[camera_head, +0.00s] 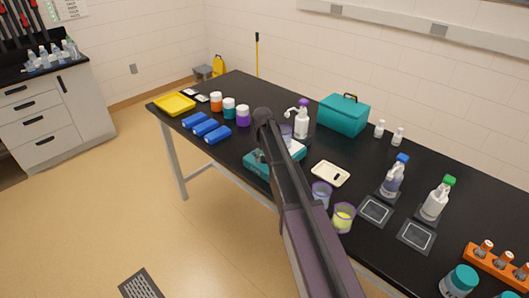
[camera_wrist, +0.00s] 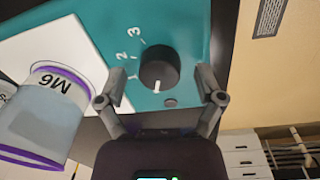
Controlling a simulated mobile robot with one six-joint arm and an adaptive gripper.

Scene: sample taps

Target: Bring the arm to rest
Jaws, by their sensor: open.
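My gripper (camera_wrist: 163,84) is open and empty in the wrist view, one finger on each side of a black round knob (camera_wrist: 160,66). Clear gaps show between the fingers and the knob; I cannot tell the depth between them. The knob sits on a teal device (camera_wrist: 190,22) with white numerals 2 and 3 beside it, and its white mark points down in the picture. In the head view the teal device (camera_head: 257,167) is partly behind my arm (camera_head: 290,190), which reaches over the table's near edge.
A beaker marked M6 (camera_wrist: 42,115) stands close beside the device's white plate (camera_wrist: 55,50). On the black table (camera_head: 310,255) are a cup of yellow liquid (camera_head: 343,218), a white tray (camera_head: 331,173), bottles and a teal case (camera_head: 343,115). Floor is clear at left.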

